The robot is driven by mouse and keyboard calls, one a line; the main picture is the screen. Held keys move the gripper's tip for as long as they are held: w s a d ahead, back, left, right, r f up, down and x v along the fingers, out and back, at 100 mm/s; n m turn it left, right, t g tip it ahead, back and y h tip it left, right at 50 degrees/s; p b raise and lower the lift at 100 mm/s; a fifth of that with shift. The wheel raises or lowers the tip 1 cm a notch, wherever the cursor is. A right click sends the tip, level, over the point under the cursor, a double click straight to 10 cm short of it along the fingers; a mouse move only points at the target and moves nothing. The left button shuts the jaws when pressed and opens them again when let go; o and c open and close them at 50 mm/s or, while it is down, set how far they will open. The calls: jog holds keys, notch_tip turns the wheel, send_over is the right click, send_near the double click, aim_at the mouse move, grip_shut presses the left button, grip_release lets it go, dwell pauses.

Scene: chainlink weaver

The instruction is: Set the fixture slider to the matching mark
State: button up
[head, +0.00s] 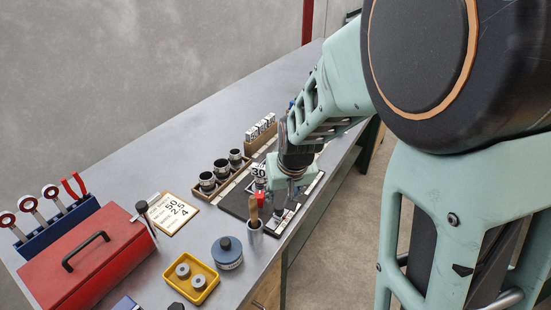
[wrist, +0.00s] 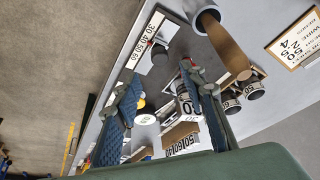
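The dark fixture board (head: 236,202) lies on the bench below my gripper (head: 284,194). In the wrist view, a pale scale strip (wrist: 146,40) along its edge reads 30, 40, 50, 60. A dark round knob (wrist: 159,55), apparently the slider, stands beside the strip; its exact mark is too small to tell. My gripper (wrist: 160,76) is open, fingers apart on either side of the line to the knob, with nothing visibly held. The order card (head: 173,213) shows 50, 2.5 and 4; it also shows in the wrist view (wrist: 297,43).
Dark cylinders (head: 207,181) and numbered blocks (head: 261,127) stand behind the board. A blue tin (head: 227,254), yellow tray (head: 207,291) and red toolbox (head: 82,262) are at the front left.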

aim_at(279, 207)
jog(key=b+x, duration=0.1)
jog(key=x, duration=0.7)
jog(key=shift+f, duration=0.15)
grip_shut()
